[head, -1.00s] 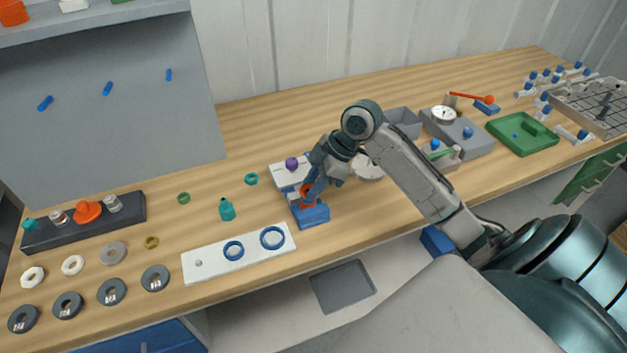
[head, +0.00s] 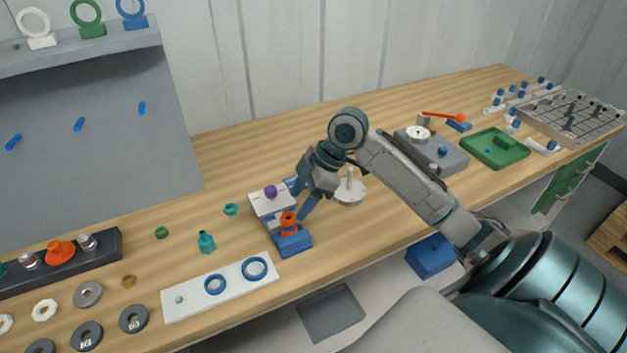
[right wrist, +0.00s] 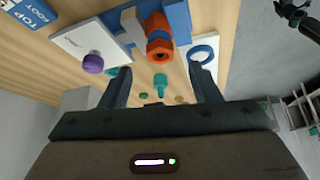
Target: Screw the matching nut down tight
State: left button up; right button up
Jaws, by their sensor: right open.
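An orange hex nut (head: 288,219) sits on an orange fitting in a blue holder (head: 293,243). In the right wrist view the nut (right wrist: 159,50) lies beyond the fingertips, with a dark hole in its face. My right gripper (head: 302,194) is open, beside and behind the nut. In the right wrist view its two fingers (right wrist: 161,88) stand apart with nothing between them. Loose teal (head: 231,209), green (head: 161,232) and brass (head: 129,281) nuts lie on the bench to the left. I cannot tell how tightly the orange nut sits. My left gripper is not in view.
A white block with a purple knob (head: 270,191) adjoins the holder. A round white base with a post (head: 350,188) stands right of the gripper.

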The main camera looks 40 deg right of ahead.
jog(key=v, duration=0.6)
jog(key=shift+r+b, duration=0.35)
jog(key=shift+b, duration=0.1)
jog(key=shift+d, duration=0.1)
